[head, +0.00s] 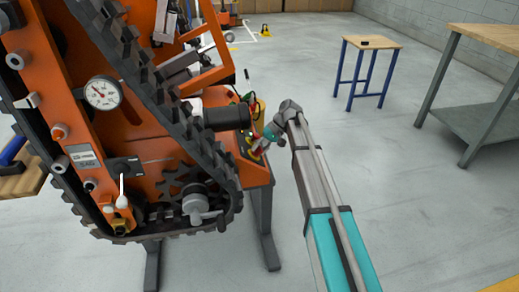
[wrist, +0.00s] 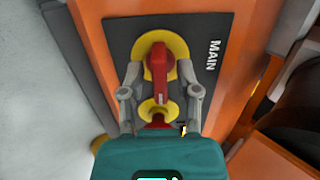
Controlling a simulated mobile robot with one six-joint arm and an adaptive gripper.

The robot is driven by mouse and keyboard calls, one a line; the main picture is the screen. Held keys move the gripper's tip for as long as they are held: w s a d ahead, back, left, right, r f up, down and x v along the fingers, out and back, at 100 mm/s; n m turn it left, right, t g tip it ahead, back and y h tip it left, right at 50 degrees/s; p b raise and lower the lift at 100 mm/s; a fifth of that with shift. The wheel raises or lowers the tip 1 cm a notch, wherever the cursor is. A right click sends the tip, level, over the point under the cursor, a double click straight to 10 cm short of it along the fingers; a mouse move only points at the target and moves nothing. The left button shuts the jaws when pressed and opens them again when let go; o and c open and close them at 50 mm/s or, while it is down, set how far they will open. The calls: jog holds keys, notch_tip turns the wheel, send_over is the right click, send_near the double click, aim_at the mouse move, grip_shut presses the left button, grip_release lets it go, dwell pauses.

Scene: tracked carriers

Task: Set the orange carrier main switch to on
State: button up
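The orange carrier (head: 150,120) fills the left of the head view. In the wrist view, its main switch is a red handle (wrist: 159,66) on a round yellow dial (wrist: 177,50), on a dark plate (wrist: 202,25) marked MAIN. The red handle points up and down in the picture. My gripper (wrist: 160,76) has its grey fingers either side of the handle, with a gap visible on each side. It is open. In the head view my gripper (head: 262,142) is at the carrier's right end and hides most of the switch.
A dark cylinder (head: 227,117) juts from the carrier just left of my gripper. A gauge (head: 103,93) and a lever (head: 122,180) are on the near side. A small blue-legged table (head: 372,42) and a workbench (head: 490,38) stand to the right. Open floor lies between.

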jog(key=shift+n, duration=0.5)
dwell(0.3)
jog(key=shift+n, duration=0.3)
jog(key=p+v, duration=1.1)
jog(key=v, duration=0.3)
jog(key=s+d+f+m+t+h+b, duration=0.1)
jog(key=s+d+f+h+b, duration=0.1)
jog(key=s, duration=0.6)
jog(key=s+d+f+m+t+h+b, duration=0.1)
jog(key=s+d+f+b, duration=0.3)
jog(key=s, duration=0.5)
jog(key=s+d+f+m+t+h+b, duration=0.1)
jog(key=s+d+f+m+h+b, duration=0.1)
jog(key=s+d+f, duration=0.5)
jog(key=shift+s+f+m+h+b, duration=0.45)
jog(key=shift+s+h+b, duration=0.25)
jog(key=shift+s+b, duration=0.35)
jog(key=shift+s, duration=0.15)
jog(key=s+r+p, duration=0.1)
jog(key=r+p, duration=1.6)
jog(key=s+d+r+p, duration=0.1)
jog(key=s+r+p, duration=0.1)
jog(key=r+p, duration=1.6)
jog(key=shift+s+d+r+t+h+p, duration=0.2)
jog(key=shift+d+t+h+p, duration=0.1)
jog(key=shift+h+p, duration=0.1)
